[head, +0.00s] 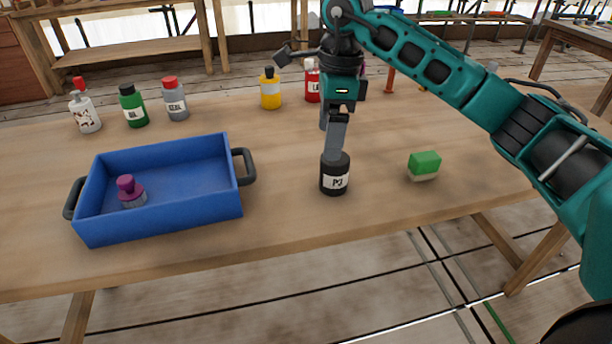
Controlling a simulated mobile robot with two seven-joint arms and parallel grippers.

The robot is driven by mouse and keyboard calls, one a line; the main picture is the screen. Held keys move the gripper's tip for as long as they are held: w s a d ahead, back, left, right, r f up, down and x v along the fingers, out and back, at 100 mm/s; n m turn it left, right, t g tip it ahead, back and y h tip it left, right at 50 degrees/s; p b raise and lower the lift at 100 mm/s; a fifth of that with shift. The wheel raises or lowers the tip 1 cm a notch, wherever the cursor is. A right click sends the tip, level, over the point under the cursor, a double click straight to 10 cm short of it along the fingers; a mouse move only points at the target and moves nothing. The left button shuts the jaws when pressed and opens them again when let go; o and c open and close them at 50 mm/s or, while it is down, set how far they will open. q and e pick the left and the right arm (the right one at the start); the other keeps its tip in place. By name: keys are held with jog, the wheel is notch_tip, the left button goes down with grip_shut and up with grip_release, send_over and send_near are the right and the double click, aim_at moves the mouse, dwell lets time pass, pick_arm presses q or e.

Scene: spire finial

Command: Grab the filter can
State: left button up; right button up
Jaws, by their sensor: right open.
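A short black can (334,187), which I take to be the filter can, stands upright on the wooden table near its front edge. It has a white label with dark lettering that I cannot read surely. My right gripper (333,148) points down at the can from above and is open. Its near grey finger overlaps the can's top in the head view. I cannot tell whether it touches the can. The far finger is partly hidden. My left gripper is not in view.
A blue tray (165,210) with black handles stands at left, holding a purple-topped item (129,190). A green-and-cream block (424,165) lies right of the can. Several bottles line the back, including a yellow one (270,92) and a red one (313,88). Table between tray and can is clear.

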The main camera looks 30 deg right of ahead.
aim_at(333, 175)
jog(key=shift+w+d+r+h, duration=0.25)
jog(key=shift+d+r+h, duration=0.2)
jog(key=shift+d, duration=0.3)
jog(key=shift+d+f, duration=0.1)
jog(key=shift+d, duration=0.05)
notch_tip(333, 175, down, 7)
jog(key=shift+f+b, duration=0.1)
jog(key=shift+b, duration=0.55)
notch_tip(333, 175, down, 5)
jog(key=shift+w+f+b, duration=0.1)
jog(key=shift+b, duration=0.35)
jog(key=c, duration=1.2)
